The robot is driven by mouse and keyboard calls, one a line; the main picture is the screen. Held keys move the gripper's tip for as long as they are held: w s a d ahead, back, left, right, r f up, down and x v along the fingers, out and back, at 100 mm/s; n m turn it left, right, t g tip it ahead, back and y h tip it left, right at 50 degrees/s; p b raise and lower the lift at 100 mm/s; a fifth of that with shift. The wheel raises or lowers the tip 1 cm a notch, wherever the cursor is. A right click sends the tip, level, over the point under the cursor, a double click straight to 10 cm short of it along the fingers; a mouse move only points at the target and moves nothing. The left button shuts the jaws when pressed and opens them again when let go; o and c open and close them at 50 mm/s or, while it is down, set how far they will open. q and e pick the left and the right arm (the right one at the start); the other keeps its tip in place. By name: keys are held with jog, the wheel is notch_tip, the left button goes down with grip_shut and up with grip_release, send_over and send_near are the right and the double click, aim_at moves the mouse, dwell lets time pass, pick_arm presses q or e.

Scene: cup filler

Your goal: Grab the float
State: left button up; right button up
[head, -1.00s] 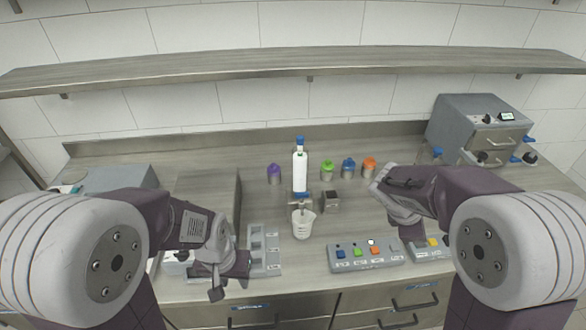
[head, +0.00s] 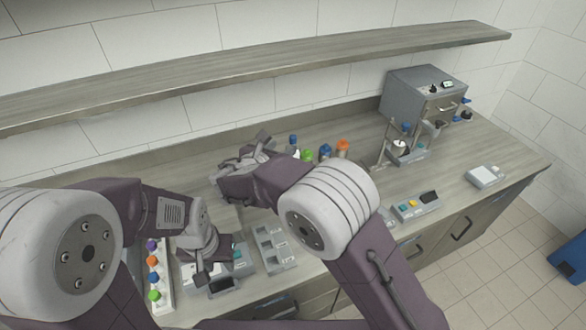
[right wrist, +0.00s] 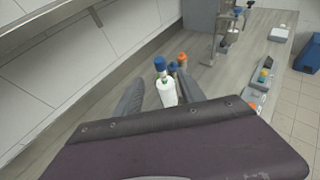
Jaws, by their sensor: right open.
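I cannot pick out anything that is clearly the float. My right gripper (head: 252,150) is raised over the back of the counter in the head view. In the right wrist view its two fingers (right wrist: 158,95) are spread apart. A white bottle with a blue cap (right wrist: 166,92) shows between them; I cannot tell the depth gap, and no grip shows. In the head view my right arm hides most of the bottle and the counter's middle. My left gripper (head: 208,268) hangs low over the front left counter, near a grey slotted rack (head: 274,246); its jaw opening is unclear.
A grey machine (head: 425,92) stands at the back right, with a white cup (head: 399,147) by its front. Colour-capped containers (head: 325,152) stand behind my right arm. A button panel (head: 416,205) lies at the front edge. A long shelf (head: 250,75) runs above.

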aim_at(292, 139)
jog(key=p+x, duration=0.1)
jog(key=x, duration=0.2)
jog(key=shift+w+r, duration=0.1)
jog(key=shift+w, duration=0.05)
jog(key=shift+w+d+f+p, duration=0.1)
jog(key=shift+w+f+p, duration=0.15)
jog(key=shift+w+p, duration=0.05)
jog(key=x, duration=0.1)
jog(key=p+x, duration=0.1)
jog(key=x, duration=0.1)
jog(key=p+x, duration=0.1)
jog(key=shift+w+d+r, duration=0.2)
jog(key=shift+w+d, duration=0.05)
jog(key=shift+d, duration=0.1)
jog(key=shift+w+f, duration=0.3)
jog(key=shift+w, duration=0.05)
grip_shut()
dwell(0.3)
